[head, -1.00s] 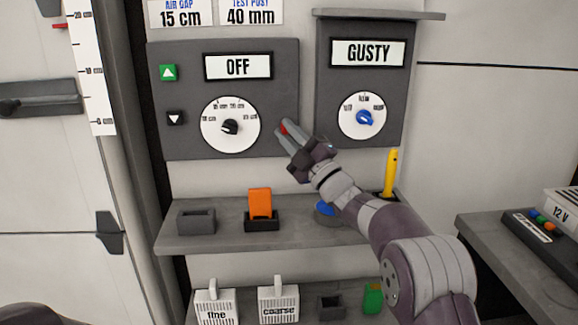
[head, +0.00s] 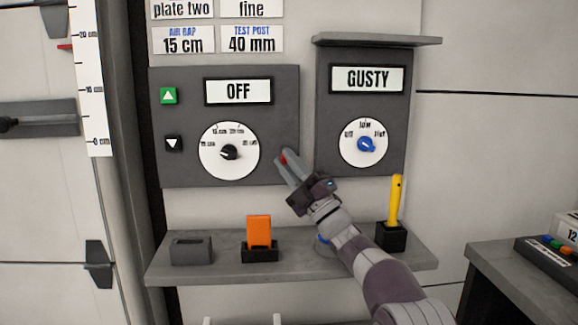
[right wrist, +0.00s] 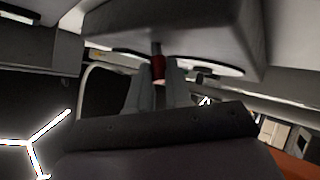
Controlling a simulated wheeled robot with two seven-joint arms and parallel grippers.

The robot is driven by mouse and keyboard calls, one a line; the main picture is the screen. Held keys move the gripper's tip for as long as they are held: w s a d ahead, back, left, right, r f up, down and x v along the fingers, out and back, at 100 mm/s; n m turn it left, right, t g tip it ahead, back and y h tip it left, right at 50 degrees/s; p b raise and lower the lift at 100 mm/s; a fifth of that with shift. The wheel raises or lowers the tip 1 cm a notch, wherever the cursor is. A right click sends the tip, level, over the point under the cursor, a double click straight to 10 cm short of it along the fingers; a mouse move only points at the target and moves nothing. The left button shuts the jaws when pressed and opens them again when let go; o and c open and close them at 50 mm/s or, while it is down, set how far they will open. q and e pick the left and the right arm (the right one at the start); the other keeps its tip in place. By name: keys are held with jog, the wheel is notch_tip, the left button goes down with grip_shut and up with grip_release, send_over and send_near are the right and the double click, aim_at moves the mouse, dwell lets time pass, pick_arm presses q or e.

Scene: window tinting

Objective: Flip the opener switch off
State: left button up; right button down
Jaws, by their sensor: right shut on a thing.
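The opener panel is the grey panel (head: 190,180) with the OFF display (head: 238,91), a white dial (head: 213,168) and two arrow buttons. A small red-tipped switch lever (head: 283,158) sticks out near its lower right edge. My right gripper (head: 281,161) is at that lever, with its fingers closed on it. In the right wrist view the red lever (right wrist: 158,66) shows between the two fingertips, on a dark stem from the panel. The fingers hide part of the lever. My left gripper is not in view.
A second grey panel (head: 335,170) with a GUSTY display and blue knob hangs to the right. A shelf (head: 215,265) below holds an orange piece (head: 258,232), a grey holder (head: 191,251) and a yellow-handled tool (head: 396,200). A table (head: 500,262) stands at the right.

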jog(key=c, duration=1.1)
grip_release()
jog(key=shift+o, duration=0.2)
jog(key=v, duration=0.7)
jog(key=shift+f, duration=0.2)
jog(key=shift+s+d, duration=0.1)
jog(key=shift+d, duration=0.05)
